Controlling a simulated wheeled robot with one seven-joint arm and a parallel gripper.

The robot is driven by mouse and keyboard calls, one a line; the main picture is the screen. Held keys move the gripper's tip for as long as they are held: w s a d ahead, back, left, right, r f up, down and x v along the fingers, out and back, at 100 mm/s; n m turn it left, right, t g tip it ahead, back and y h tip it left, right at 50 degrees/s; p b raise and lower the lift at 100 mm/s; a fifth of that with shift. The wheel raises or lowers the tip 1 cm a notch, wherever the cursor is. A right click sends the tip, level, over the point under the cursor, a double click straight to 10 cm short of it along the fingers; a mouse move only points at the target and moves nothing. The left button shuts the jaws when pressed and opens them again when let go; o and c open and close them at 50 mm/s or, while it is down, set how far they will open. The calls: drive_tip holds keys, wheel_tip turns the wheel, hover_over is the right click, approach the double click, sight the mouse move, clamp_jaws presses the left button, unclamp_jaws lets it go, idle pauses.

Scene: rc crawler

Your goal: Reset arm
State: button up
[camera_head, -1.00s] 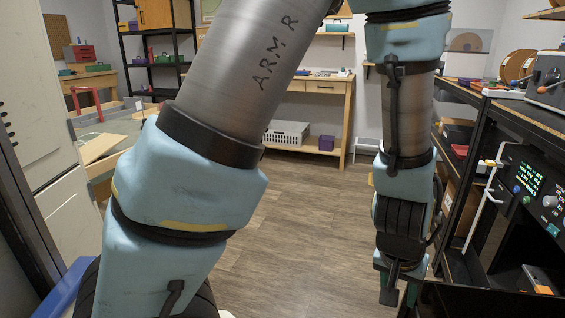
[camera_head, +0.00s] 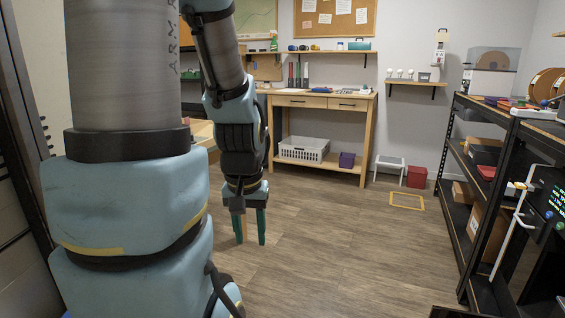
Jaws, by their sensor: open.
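My arm stands large at the left of the head view, with a grey upper link and light blue joints. Its forearm hangs down to my gripper (camera_head: 252,228), which points at the floor. The two green fingers are apart, with nothing seen held between them. A thin tan strip shows beside the left finger; I cannot tell what it is. The gripper hangs in front of the wooden floor, left of the workbench.
A wooden workbench (camera_head: 325,102) with a white basket (camera_head: 303,149) and a purple bin (camera_head: 347,160) stands at the back. A white stool, red bin (camera_head: 417,177) and yellow frame (camera_head: 407,207) are right of it. Black shelving (camera_head: 481,205) lines the right. The middle floor is clear.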

wheel_tip(320, 180, up, 17)
drive_tip(key=p, duration=1.6)
drive_tip(key=shift+f+p, duration=0.15)
drive_tip(key=shift+p, duration=0.2)
drive_tip(key=shift+d, duration=0.1)
